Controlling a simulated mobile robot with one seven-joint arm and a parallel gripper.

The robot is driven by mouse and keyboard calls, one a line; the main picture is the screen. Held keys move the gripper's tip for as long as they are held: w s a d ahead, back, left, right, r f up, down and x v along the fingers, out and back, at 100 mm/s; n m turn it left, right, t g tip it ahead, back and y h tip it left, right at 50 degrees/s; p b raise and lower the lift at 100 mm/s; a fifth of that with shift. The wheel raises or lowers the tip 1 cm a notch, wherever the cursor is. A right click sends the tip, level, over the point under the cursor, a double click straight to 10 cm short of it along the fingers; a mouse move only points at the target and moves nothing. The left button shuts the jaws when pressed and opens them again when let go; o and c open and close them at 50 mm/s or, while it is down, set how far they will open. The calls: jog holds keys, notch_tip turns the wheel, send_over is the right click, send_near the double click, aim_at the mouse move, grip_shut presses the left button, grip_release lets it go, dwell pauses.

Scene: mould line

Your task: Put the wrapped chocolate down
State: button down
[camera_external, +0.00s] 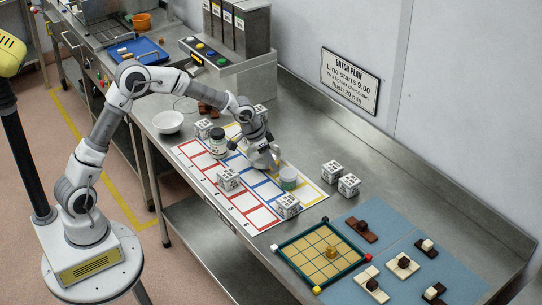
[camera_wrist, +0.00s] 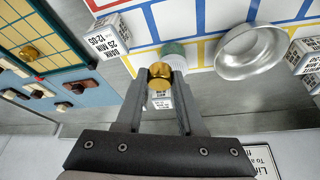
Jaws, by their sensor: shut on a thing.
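My gripper (camera_wrist: 162,80) is shut on a gold wrapped chocolate (camera_wrist: 160,70) in the wrist view, with a finger on each side. In the external view my gripper (camera_external: 264,156) is over the marked mat (camera_external: 262,217); the held chocolate cannot be made out there. A green-and-white cup (camera_external: 288,178) is on the mat just right of my gripper; it also shows behind the chocolate in the wrist view (camera_wrist: 174,48). Another gold piece (camera_external: 331,251) sits on the gridded tray (camera_external: 300,246); it also shows in the wrist view (camera_wrist: 30,52).
Printed white cubes, one at the mat's front edge (camera_external: 287,206), stand around. A metal bowl (camera_wrist: 250,52) shows in the wrist view. Blue mats (camera_external: 398,240) at right hold several chocolates. Bare steel lies behind the cubes.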

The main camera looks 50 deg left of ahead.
jog(key=a+n+y, duration=0.1)
jog(key=a+n, duration=0.1)
jog(key=a, duration=0.7)
jog(key=a+n+y, duration=0.1)
jog(key=a+n, duration=0.2)
jog(key=a, duration=0.7)
jog(key=a+r+n+p, duration=0.1)
jog(key=a+n, duration=0.1)
jog(key=a, duration=0.8)
jog(key=shift+w+y, duration=0.15)
jog(key=shift+y, duration=0.25)
jog(key=s+a+n+y, duration=0.1)
jog(key=s+a+n, duration=0.25)
jog(key=a, duration=0.75)
jog(key=n+g+y+p, duration=0.1)
jog(key=n, duration=0.3)
send_near(163, 116)
jog(key=shift+w+d+f+b, duration=0.1)
jog(key=shift+d+f+b, duration=0.35)
jog(key=shift+f+b, duration=0.5)
jog(key=shift+s+d+f+b, duration=0.1)
jog(key=shift+d+f+b, duration=0.3)
jog(key=shift+f+b, duration=0.55)
jog(key=shift+w+d+f+b, duration=0.1)
jog(key=shift+d+f+b, duration=0.5)
jog(key=shift+b, duration=0.5)
jog(key=shift+a+f, duration=0.1)
jog(key=shift+a, duration=0.05)
jog(key=shift+c, duration=2.2)
grip_release()
